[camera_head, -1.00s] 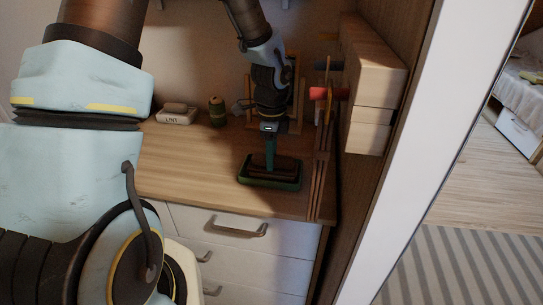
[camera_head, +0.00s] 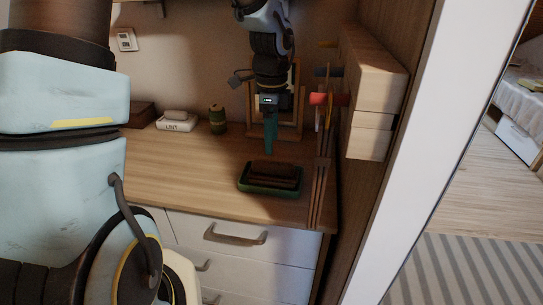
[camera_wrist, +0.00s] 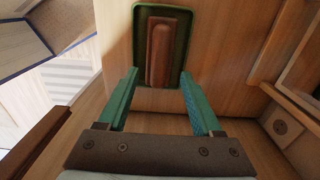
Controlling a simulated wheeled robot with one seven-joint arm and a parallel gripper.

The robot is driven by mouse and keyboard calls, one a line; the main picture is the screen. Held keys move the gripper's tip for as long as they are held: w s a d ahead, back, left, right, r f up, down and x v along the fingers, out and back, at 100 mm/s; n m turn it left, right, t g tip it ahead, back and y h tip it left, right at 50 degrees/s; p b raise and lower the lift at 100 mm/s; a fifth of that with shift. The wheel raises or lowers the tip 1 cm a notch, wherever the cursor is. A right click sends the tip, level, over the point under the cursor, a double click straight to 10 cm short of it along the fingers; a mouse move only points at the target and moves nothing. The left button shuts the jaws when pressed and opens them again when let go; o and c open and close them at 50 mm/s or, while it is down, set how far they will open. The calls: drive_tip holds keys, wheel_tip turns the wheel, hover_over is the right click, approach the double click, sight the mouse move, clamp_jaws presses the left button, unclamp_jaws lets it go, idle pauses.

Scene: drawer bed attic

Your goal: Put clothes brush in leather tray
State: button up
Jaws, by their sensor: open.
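The leather tray (camera_head: 257,190), dark green with a raised rim, sits on the wooden dresser top near its front edge. The clothes brush (camera_head: 273,174), a brown wooden block, lies inside the tray. In the wrist view the brush (camera_wrist: 160,50) lies lengthwise in the tray (camera_wrist: 186,20), within its rim. My gripper (camera_head: 269,150) is above and behind the tray, pointing down. In the wrist view its two green fingers (camera_wrist: 153,92) are apart with nothing between them, and the brush is clear of both fingertips.
A picture frame (camera_head: 290,132) stands behind my gripper. Close at the right are upright rods with a red knob (camera_head: 320,98) and wooden boxes (camera_head: 372,95) on the side wall. A green spool (camera_head: 218,120) and a white labelled box (camera_head: 176,124) stand at the back left. The dresser's left middle is clear.

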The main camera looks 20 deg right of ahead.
wheel_tip(320, 180, up, 4)
drive_tip(key=s+a+f+n, duration=0.2)
drive_tip(key=a+n, duration=0.9)
drive_tip(key=a, duration=0.1)
drive_tip(key=s+a+f+n+t, duration=0.1)
drive_tip(key=s+a+f+n, duration=0.1)
drive_tip(key=a+n, duration=0.9)
drive_tip(key=shift+a+n+t, duration=0.3)
drive_tip(key=shift+a+n, duration=0.1)
drive_tip(key=shift+a, duration=0.85)
drive_tip(key=shift+w, duration=0.1)
